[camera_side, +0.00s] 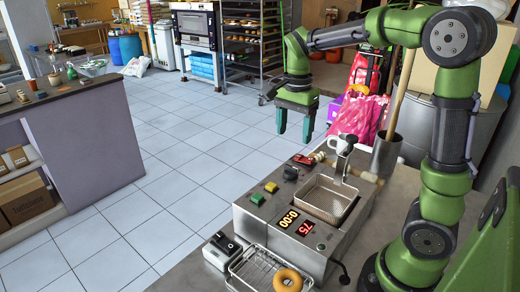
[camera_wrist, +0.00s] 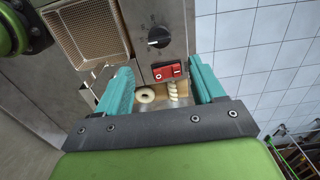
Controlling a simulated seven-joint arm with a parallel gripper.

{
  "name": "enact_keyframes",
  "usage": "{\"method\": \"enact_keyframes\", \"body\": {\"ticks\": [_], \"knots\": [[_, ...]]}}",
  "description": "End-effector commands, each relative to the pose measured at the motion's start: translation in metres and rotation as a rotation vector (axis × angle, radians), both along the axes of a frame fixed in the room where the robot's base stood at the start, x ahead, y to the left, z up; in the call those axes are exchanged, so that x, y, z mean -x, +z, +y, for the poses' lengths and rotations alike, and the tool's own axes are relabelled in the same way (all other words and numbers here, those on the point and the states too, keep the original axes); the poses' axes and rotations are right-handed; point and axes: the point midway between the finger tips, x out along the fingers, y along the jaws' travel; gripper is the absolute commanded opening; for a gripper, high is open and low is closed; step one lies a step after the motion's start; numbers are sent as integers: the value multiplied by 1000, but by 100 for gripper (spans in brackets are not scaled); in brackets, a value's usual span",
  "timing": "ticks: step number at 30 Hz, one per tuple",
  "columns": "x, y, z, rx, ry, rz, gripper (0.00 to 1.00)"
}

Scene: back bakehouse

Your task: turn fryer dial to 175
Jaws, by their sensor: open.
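The fryer (camera_side: 262,217) is a steel box on the bench. Its dial (camera_side: 290,173) is a round black knob on top near the back left; in the wrist view the dial (camera_wrist: 158,37) shows a white pointer mark. The red display (camera_side: 307,228) seems to read 75. My gripper (camera_side: 295,132) has teal fingers pointing down, open and empty, above the far end of the fryer and apart from the dial. In the wrist view the dial lies ahead of the gap between the fingertips (camera_wrist: 160,67).
A wire frying basket (camera_side: 325,199) sits in the fryer beside the dial. A red switch (camera_wrist: 167,72) is close to the dial. Yellow (camera_side: 271,187) and green (camera_side: 257,198) buttons are nearby. A doughnut (camera_side: 288,280) lies on a wire rack in front.

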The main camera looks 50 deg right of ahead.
Motion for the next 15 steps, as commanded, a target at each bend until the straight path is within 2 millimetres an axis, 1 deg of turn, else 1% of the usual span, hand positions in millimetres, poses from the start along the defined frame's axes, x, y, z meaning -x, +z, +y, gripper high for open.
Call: {"method": "enact_keyframes", "body": {"ticks": [1, 3, 6, 10, 15], "knots": [[-1, 13, 0, 1, 1, -6, 68], [-1, 28, 0, 2, 1, -5, 68], [0, 46, 0, 1, 0, -4, 68], [0, 61, 0, 1, 1, -1, 68], [0, 68, 0, 1, 1, 0, 68]]}}
